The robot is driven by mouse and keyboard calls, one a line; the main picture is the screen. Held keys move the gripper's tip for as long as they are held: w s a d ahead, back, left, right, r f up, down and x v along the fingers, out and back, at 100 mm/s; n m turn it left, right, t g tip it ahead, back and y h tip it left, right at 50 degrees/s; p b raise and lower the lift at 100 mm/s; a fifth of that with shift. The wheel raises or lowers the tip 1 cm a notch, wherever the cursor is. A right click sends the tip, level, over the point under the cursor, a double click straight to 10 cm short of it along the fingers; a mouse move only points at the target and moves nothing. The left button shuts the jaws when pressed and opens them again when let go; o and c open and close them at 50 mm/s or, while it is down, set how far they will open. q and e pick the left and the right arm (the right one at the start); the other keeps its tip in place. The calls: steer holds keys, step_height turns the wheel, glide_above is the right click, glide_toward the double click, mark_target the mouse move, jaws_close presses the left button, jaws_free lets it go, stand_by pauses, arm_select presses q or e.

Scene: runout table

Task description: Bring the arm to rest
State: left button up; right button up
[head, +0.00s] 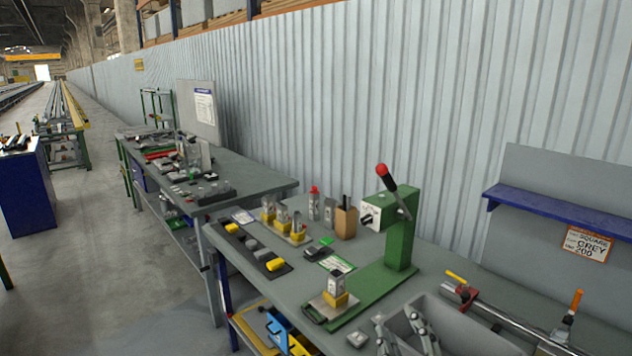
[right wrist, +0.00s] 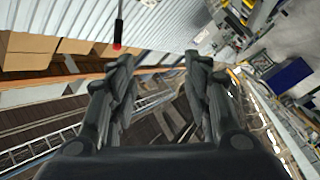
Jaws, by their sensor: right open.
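My right gripper (head: 397,320) is at the bottom of the head view, its two dark grey fingers pointing up in front of a grey bin (head: 475,328). In the right wrist view the fingers of the gripper (right wrist: 160,62) stand wide apart with nothing between them. The left gripper is in neither view.
A green lever press (head: 402,235) with a red knob (head: 381,169) stands on the grey workbench (head: 290,275) beyond my gripper. Yellow blocks, a brown holder (head: 346,222) and a red-topped bottle (head: 314,203) stand left of it. A blue shelf (head: 560,210) is at the right.

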steer(key=s+d+f+m+g+h, duration=0.3)
steer(key=s+d+f+m+g, duration=0.15)
steer(key=f, duration=0.55)
steer(key=s+f+m+g, duration=0.1)
steer(key=s+f+g, duration=0.35)
steer(key=s, duration=0.35)
steer(key=s+f+m+g+y, duration=0.1)
steer(key=s+f+m+g, duration=0.15)
steer(key=s+f, duration=0.4)
steer(key=s+f+g, duration=0.4)
steer(key=s, duration=0.5)
step_height(320, 180, down, 31)
steer(key=s+b, duration=0.2)
steer(key=b, duration=0.4)
steer(key=s+d+f+g+b, duration=0.2)
steer(key=s+d+f+b, duration=0.1)
steer(key=s+f, duration=1.3)
step_height(320, 180, down, 4)
steer(key=shift+s+d+r+b, duration=0.1)
steer(key=shift+s+d+b, duration=0.05)
steer(key=shift+s+b, duration=0.3)
